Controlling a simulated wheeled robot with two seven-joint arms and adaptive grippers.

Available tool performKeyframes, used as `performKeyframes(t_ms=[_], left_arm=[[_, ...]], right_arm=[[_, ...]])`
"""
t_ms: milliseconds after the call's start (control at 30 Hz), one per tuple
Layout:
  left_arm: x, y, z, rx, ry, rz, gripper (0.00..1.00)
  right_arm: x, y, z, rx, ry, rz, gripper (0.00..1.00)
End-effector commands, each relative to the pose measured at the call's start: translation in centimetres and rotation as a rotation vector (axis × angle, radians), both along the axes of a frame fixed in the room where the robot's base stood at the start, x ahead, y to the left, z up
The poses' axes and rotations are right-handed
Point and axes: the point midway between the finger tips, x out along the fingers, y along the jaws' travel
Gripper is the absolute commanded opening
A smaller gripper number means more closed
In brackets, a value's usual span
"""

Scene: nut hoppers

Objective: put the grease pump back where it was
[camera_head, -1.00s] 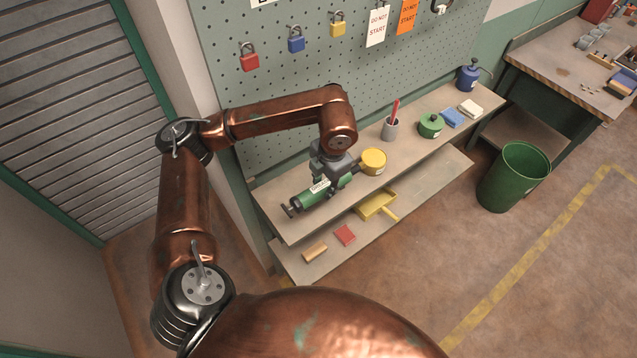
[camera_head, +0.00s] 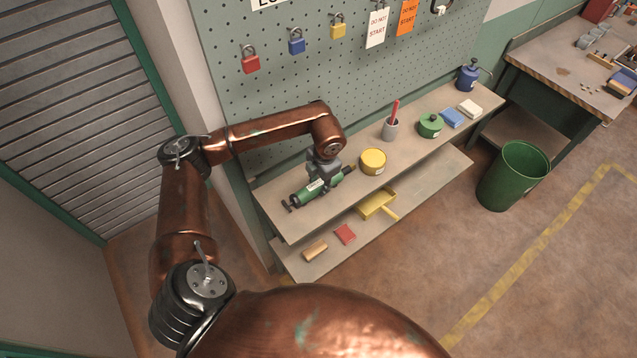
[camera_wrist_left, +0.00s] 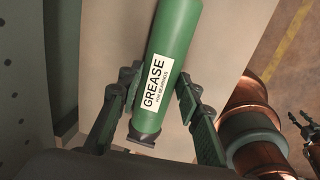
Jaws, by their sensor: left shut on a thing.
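The grease pump (camera_head: 307,192) is a green cylinder with a white label and dark ends. It lies lengthwise at or just above the left end of the upper shelf (camera_head: 290,226); I cannot tell whether it touches. My left gripper (camera_head: 322,181) is above it, shut on its body. In the left wrist view, the pump (camera_wrist_left: 172,45) shows its "GREASE" label between the two dark fingers (camera_wrist_left: 152,98). Dark parts at that view's right edge may be my right gripper (camera_wrist_left: 304,128), too unclear to read.
A yellow tin (camera_head: 373,161) stands just right of the pump. Further right are a grey cup (camera_head: 390,130), green pot (camera_head: 431,125) and blue can (camera_head: 467,77). A yellow dustpan (camera_head: 376,203) lies on the lower shelf. The pegboard (camera_head: 250,115) rises behind.

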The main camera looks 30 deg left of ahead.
Motion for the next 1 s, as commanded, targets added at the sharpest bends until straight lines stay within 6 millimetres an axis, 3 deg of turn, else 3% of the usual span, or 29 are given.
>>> performKeyframes(t_ms=[67, 100, 333, 733, 1000], left_arm=[[-0.1, 0.0, -0.1, 0.0, 0.002, 0.0, 0.0], [-0.1, 0.0, -0.2, 0.001, 0.004, 0.0, 0.33], [-0.1, 0.0, -0.2, 0.0, 0.004, 0.001, 0.49], [-0.1, -0.1, 0.7, -0.001, 0.001, 0.0, 0.5], [-0.3, -0.9, 5.6, -0.001, -0.002, 0.0, 0.5]], right_arm=[[0.1, 0.0, 0.0, 0.0, -0.001, 0.0, 0.41], [0.1, 0.0, 0.0, 0.0, -0.002, 0.0, 0.41], [0.8, 0.0, 0.0, 0.0, -0.01, 0.002, 0.41], [1.0, 0.0, -0.1, 0.0, -0.013, 0.003, 0.41], [0.9, 0.0, -0.5, 0.0, -0.011, 0.003, 0.41]])
